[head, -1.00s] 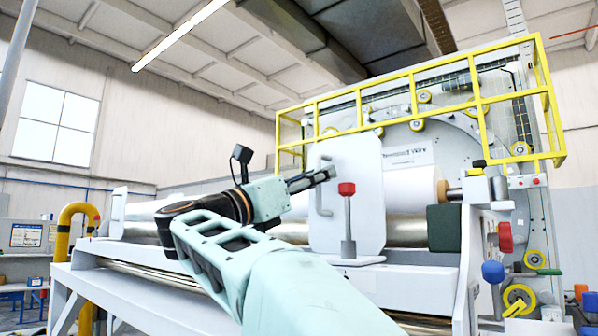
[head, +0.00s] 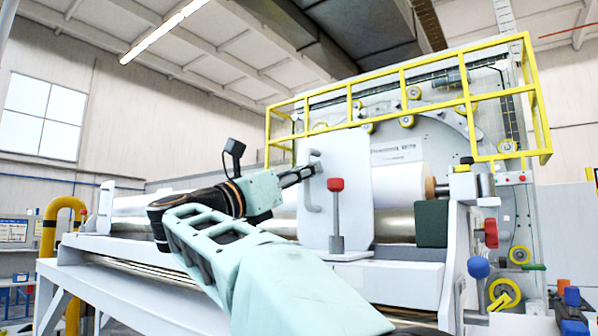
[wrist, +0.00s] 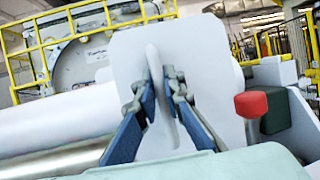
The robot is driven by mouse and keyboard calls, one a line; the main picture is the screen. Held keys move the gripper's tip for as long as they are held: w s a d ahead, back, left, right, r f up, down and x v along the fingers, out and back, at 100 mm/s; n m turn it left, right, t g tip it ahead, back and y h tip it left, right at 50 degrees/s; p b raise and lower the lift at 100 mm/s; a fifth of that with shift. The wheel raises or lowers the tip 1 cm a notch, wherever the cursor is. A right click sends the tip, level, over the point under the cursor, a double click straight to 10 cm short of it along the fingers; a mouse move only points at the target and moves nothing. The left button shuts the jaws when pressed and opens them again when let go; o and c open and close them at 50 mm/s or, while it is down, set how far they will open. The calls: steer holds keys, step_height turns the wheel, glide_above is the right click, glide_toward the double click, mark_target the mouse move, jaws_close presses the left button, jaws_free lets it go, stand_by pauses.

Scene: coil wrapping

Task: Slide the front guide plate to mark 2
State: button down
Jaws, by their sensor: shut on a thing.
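The front guide plate (head: 352,190) is an upright, pale panel with rounded corners, in front of the large roll in the head view. It has a grey vertical bar handle (head: 312,199) near its left edge. My gripper (head: 310,172) reaches in from the left and is shut on that handle. In the wrist view, the two blue fingers (wrist: 157,92) are on either side of the handle, with the plate (wrist: 207,65) right behind. A lever with a red knob (head: 336,185) stands at the plate's base. I cannot make out any numbered mark.
The white roll (head: 402,184) lies behind the plate, with a dark green block (head: 432,222) to the right. A white rail (head: 405,270) runs along the front. A yellow railing (head: 405,80) stands above. The rail left of the plate looks clear.

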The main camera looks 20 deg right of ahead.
steer(key=shift+w, duration=0.1)
steer(key=w+a+p, duration=1)
steer(key=w+p, duration=0.1)
steer(key=w, duration=0.3)
steer(key=shift+w, duration=0.4)
steer(key=c, duration=2)
jaws_free()
steer(key=v, duration=1.2)
